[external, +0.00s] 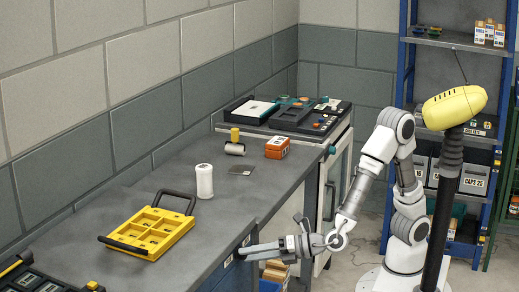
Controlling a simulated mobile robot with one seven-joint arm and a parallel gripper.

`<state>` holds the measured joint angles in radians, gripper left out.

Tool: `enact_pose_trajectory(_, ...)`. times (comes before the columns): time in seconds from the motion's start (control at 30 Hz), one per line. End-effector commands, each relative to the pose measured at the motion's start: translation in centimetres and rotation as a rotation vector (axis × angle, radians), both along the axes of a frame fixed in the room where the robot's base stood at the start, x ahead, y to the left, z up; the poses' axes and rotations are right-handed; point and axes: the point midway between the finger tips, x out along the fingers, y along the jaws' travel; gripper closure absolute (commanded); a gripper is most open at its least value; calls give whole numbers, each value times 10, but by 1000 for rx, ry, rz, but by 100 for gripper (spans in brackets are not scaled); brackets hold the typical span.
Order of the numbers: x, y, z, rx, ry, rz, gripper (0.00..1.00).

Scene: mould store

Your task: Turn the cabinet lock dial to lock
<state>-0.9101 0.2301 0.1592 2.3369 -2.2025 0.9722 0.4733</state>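A pale cabinet (341,165) with a glazed door stands at the far end of the bench, with a dark curved handle (329,201) on its front. A small teal knob (332,150) sticks out near its top edge; I cannot tell whether this is the lock dial, and no dial marking can be read. My gripper (243,252) is low at the bench's front, nearer the camera than the cabinet and apart from its handle and knob. Its long grey fingers point left toward the bench front. Their gap is too small to judge, and nothing held is visible.
The bench top (150,190) carries a yellow caddy (150,232), a white roll (204,181), an orange box (277,148) and a flat dark plate (242,170). A blue shelf rack (395,60) stands behind my arm. Boxes (274,272) sit below my gripper.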

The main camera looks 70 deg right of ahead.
Motion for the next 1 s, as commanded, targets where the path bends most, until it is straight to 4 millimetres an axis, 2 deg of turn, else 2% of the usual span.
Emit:
enact_pose_trajectory(0.03,0,0,0,0,0,0,39)
enact_pose_trajectory(0.1,0,0,0,0,0,0,29)
enact_pose_trajectory(0.43,-3,-1,2,0,0,0,29)
enact_pose_trajectory(0.8,-55,-17,16,1,0,3,29)
enact_pose_trajectory(1.0,-69,-23,18,0,-1,0,29)
